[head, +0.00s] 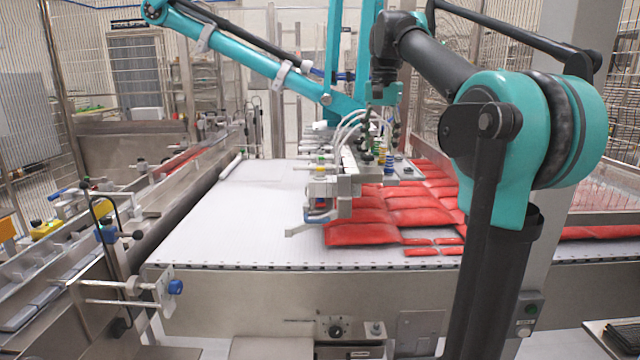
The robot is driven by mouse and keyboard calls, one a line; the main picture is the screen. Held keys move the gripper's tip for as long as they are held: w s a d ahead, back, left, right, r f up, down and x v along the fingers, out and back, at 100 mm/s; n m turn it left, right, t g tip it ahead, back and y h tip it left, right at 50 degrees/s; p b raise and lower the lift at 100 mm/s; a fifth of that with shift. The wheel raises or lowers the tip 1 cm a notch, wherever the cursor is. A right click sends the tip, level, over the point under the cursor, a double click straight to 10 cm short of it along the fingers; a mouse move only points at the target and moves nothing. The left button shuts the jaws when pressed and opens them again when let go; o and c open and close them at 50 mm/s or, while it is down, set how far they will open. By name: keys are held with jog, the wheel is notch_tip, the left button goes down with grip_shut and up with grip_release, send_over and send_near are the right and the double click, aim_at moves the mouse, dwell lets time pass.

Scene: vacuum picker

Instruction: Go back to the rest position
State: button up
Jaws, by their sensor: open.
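My black and teal arm rises on the right of the head view and reaches over the conveyor. My gripper (384,118) hangs at its far end, small and dark against the vacuum head, so its fingers are hard to make out. It is open, and I see nothing held in it. The vacuum head (344,185), with hoses and cups, stands over the white belt (215,215). Several red packs (362,235) lie in rows just right of and below the head.
A teal machine arm (255,60) with hoses spans the upper left. A steel side conveyor (60,280) runs along the left. Mesh fencing (25,110) stands behind. The belt's left half is bare.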

jog(key=s+d+f+n+t, duration=0.1)
jog(key=s+f+n, duration=0.15)
jog(key=f, duration=0.95)
jog(key=s+d+f+n+t, duration=0.1)
jog(key=s+f, duration=0.3)
jog(key=f, duration=0.8)
jog(key=s+d+f+n+t, duration=0.1)
jog(key=s+f+n, duration=0.2)
jog(key=s+f, duration=1.3)
notch_tip(320, 180, down, 4)
jog(key=shift+s+d+r+t, duration=0.2)
jog(key=shift+s+d+t, duration=0.1)
jog(key=shift+s, duration=0.1)
